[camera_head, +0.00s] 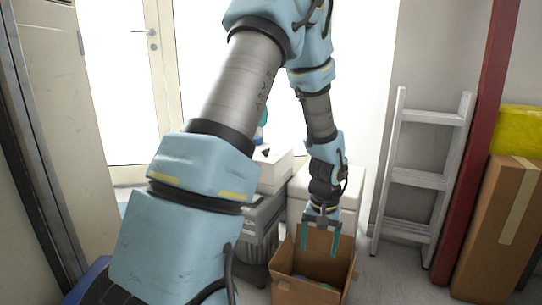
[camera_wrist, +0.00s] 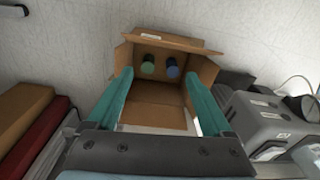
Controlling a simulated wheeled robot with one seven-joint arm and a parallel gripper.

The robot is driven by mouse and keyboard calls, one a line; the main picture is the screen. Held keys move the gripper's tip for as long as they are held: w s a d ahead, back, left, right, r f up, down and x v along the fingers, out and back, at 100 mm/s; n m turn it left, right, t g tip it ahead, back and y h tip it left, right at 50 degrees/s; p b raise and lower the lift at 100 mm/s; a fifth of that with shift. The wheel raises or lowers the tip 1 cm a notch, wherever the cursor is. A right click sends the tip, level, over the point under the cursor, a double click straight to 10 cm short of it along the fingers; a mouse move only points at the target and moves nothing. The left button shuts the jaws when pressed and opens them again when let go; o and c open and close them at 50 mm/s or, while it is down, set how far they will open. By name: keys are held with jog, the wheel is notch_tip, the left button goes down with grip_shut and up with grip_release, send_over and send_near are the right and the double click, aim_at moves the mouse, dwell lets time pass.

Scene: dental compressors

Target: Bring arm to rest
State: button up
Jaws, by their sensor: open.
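My gripper (camera_head: 320,240) points down over an open cardboard box (camera_head: 284,291) on the floor. In the wrist view my gripper (camera_wrist: 166,95) has its two teal fingers spread wide apart, with nothing between them. The box in the wrist view (camera_wrist: 148,114) has its flaps open. Inside it are a green cylindrical object (camera_wrist: 148,66) and a blue one (camera_wrist: 172,68), apart from the fingers.
A white ladder (camera_head: 422,180) leans at the right, beside a red post (camera_head: 478,140) and a tall cardboard box (camera_head: 505,225) with a yellow item (camera_head: 518,130) on top. A grey machine (camera_wrist: 262,118) stands close beside the open box. A door (camera_head: 118,90) is at the back left.

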jog(key=s+a+r+n+t+p, duration=0.1)
jog(key=s+a+r, duration=0.3)
jog(key=a+r, duration=0.45)
jog(key=s+a+r+n+p, duration=0.1)
jog(key=s+a+r+n, duration=0.15)
jog(key=a+r, duration=0.6)
notch_tip(320, 180, up, 35)
jog(key=a+p, duration=0.2)
jog(key=p, duration=3.6)
jog(key=shift+s+a+r+m, duration=0.15)
jog(key=shift+s+m, duration=0.15)
jog(key=shift+m, duration=0.15)
